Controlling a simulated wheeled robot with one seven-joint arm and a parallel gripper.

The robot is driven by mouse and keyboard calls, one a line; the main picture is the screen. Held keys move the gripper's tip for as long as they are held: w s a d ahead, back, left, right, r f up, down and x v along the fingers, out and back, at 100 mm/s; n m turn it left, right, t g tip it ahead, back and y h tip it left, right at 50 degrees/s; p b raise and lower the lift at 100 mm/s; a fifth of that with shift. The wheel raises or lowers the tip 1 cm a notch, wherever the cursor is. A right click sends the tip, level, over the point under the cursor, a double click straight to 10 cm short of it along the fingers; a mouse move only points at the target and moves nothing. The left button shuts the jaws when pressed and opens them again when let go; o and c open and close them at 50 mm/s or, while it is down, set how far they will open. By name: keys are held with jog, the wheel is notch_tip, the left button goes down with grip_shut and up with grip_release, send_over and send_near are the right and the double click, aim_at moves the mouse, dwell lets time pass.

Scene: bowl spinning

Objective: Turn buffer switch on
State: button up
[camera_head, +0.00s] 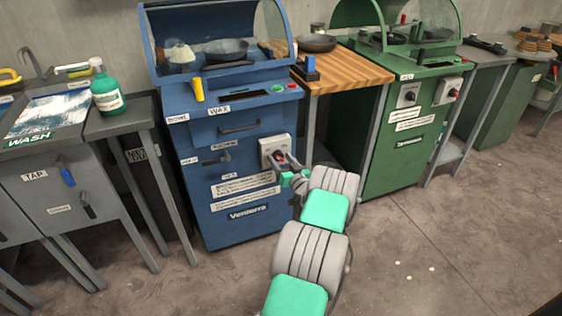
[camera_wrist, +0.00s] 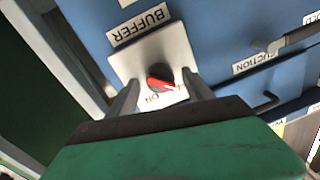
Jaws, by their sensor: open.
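The buffer switch is a red-marked dark knob (camera_wrist: 160,78) on a pale square plate (camera_wrist: 170,48) under a BUFFER label (camera_wrist: 138,25) in the wrist view. An ON label (camera_wrist: 152,98) is on the plate beside the knob. In the head view the plate (camera_head: 267,147) is on the right front of the blue machine (camera_head: 235,130). My gripper (camera_wrist: 161,80) is open, with one finger on each side of the knob. I cannot tell whether the fingers touch it. In the head view my gripper (camera_head: 287,165) partly covers the switch.
The blue machine has drawer handles (camera_head: 240,127) left of the switch. A wooden-topped table (camera_head: 345,68) and a green machine (camera_head: 400,140) with a similar switch (camera_head: 408,95) stand to the right. A grey wash station (camera_head: 62,190) stands left. The floor (camera_head: 430,235) at front right is clear.

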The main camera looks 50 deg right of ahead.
jog(key=shift+c, duration=0.6)
grip_shut()
jog(key=shift+f+m+b, duration=0.15)
jog(key=shift+m+b, duration=0.25)
jog(key=shift+b, duration=0.05)
jog(key=m+b, duration=0.2)
jog(key=shift+f+m, duration=0.1)
jog(key=shift+m, duration=0.3)
jog(key=m+b, duration=0.2)
jog(key=m, duration=0.3)
jog(key=shift+m+h, duration=0.3)
jog(key=m, duration=0.4)
jog(key=shift+a+m+b, duration=0.1)
jog(key=shift+m+b, duration=0.2)
jog(key=shift+m, duration=0.1)
jog(key=m, duration=0.4)
jog(key=shift+w+m+h, duration=0.1)
jog(key=shift+m+h, duration=0.2)
jog(key=shift+h, duration=0.1)
jog(key=shift+a, duration=0.1)
